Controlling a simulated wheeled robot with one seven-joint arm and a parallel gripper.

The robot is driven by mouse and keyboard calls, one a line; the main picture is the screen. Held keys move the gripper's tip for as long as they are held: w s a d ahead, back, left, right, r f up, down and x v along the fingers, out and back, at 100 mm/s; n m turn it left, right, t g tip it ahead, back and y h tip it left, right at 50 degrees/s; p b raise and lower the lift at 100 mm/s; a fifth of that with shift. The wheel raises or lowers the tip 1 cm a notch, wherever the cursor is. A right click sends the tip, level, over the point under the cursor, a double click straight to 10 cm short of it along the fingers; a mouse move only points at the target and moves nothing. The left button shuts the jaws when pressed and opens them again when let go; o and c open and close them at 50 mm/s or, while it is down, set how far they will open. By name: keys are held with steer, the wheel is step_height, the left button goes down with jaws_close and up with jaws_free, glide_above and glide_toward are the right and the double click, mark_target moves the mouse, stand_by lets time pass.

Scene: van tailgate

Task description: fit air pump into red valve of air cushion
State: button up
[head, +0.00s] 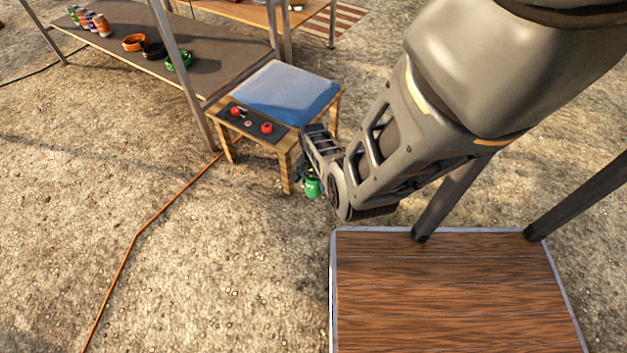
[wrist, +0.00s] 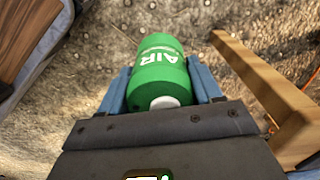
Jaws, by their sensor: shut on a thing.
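The green air pump (wrist: 158,72), marked "AIR", sits between the blue fingers of my gripper (wrist: 160,88) in the wrist view. My gripper is shut on it. In the head view the pump (head: 313,187) shows as a small green piece below my wrist, beside the front right leg of a small wooden table. The blue air cushion (head: 285,93) lies on that table. A dark strip in front of the cushion carries red parts: one at the left (head: 237,110), one at the right (head: 267,127) and a smaller one between. I cannot tell which is the cushion's valve.
The small wooden table (head: 286,172) stands close to my gripper; its leg (wrist: 262,85) shows in the wrist view. A long shelf (head: 120,48) with cans and coloured rings is behind left. A wood-topped surface (head: 450,290) is at front right. An orange cable (head: 135,238) crosses open gravel.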

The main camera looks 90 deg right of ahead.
step_height(320, 180, up, 19)
steer(key=p, duration=1.7)
steer(key=w+d+b, duration=1.6)
steer(key=d+b, duration=0.1)
steer(key=b, duration=0.4)
steer(key=shift+w, duration=0.35)
steer(key=shift+w, duration=0.1)
